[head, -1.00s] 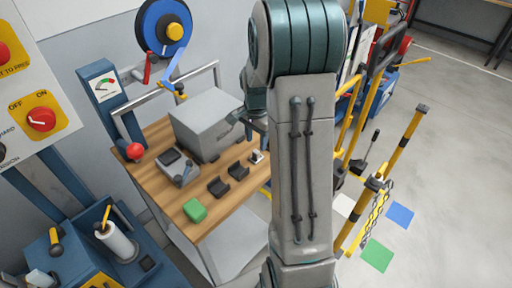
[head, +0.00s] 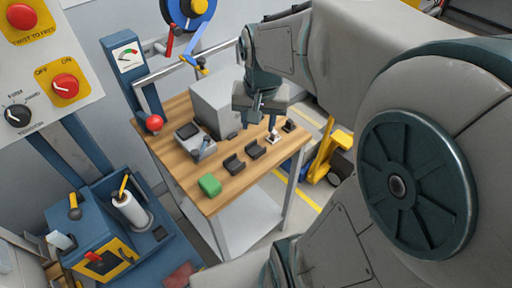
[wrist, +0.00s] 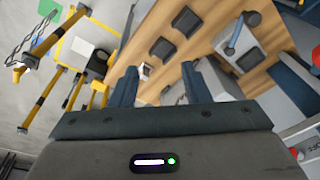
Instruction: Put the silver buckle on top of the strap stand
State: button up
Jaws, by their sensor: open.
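The silver buckle (head: 273,136) looks like a small pale metal piece near the right end of the wooden table (head: 240,182). It also shows in the wrist view (wrist: 147,70), between my fingers in the picture. My gripper (head: 262,117) is open and points down above the table, close to the buckle. Its two fingers also show in the wrist view (wrist: 158,78), apart, with nothing visibly held. Two small black notched blocks (head: 256,150) (head: 233,165) stand in a row left of the buckle. I cannot tell which thing is the strap stand.
A large grey box (head: 216,98) stands at the back of the table, close to my gripper. A grey device with a lever (head: 198,146) and a green block (head: 209,185) are further left. Another small dark block (head: 289,126) lies right of the buckle.

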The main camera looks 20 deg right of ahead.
jog(key=s+a+n+t, duration=0.1)
jog(key=s+a+n, duration=0.3)
jog(key=s, duration=0.4)
jog(key=shift+f+n, duration=0.35)
jog(key=shift+n, duration=0.35)
jog(key=shift+d, duration=0.1)
